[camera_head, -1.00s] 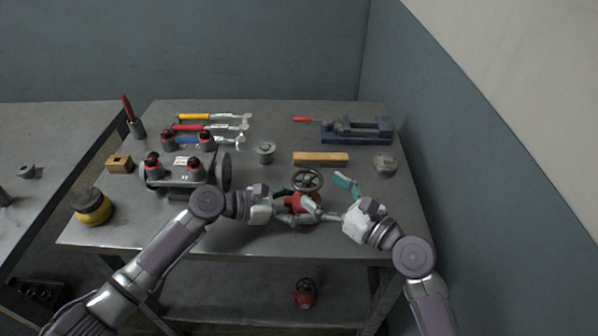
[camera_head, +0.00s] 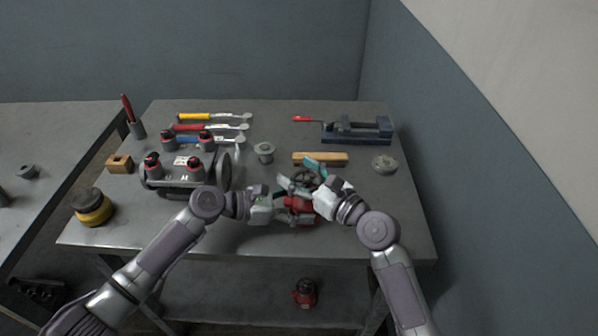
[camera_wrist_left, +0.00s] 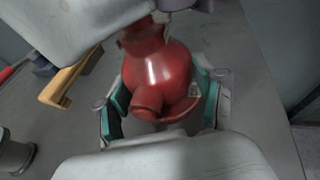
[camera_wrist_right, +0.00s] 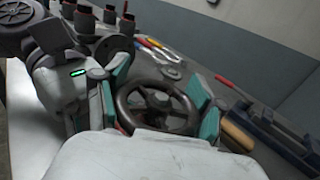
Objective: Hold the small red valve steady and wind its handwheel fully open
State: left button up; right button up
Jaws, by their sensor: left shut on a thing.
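The small red valve (camera_head: 303,217) stands near the front of the workbench; its red body (camera_wrist_left: 165,72) fills the middle of the left wrist view. My left gripper (camera_head: 287,205) is shut on the body, with a teal fingertip on each side. The dark handwheel (camera_wrist_right: 123,108) on top shows in the right wrist view. My right gripper (camera_wrist_right: 160,95) is over the wheel, open, with its teal fingertips on opposite sides of the rim. Contact with the rim is not clear.
Behind the valve lie a wooden bar (camera_head: 320,158), a grey flanged part (camera_head: 264,150) and a blue vise (camera_head: 357,131). A round grey part (camera_head: 384,164) is right. A manifold with red-capped valves (camera_head: 185,175) stands left. Another red valve (camera_head: 305,293) is on the lower shelf.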

aim_at(297, 184)
jog(key=c, duration=0.3)
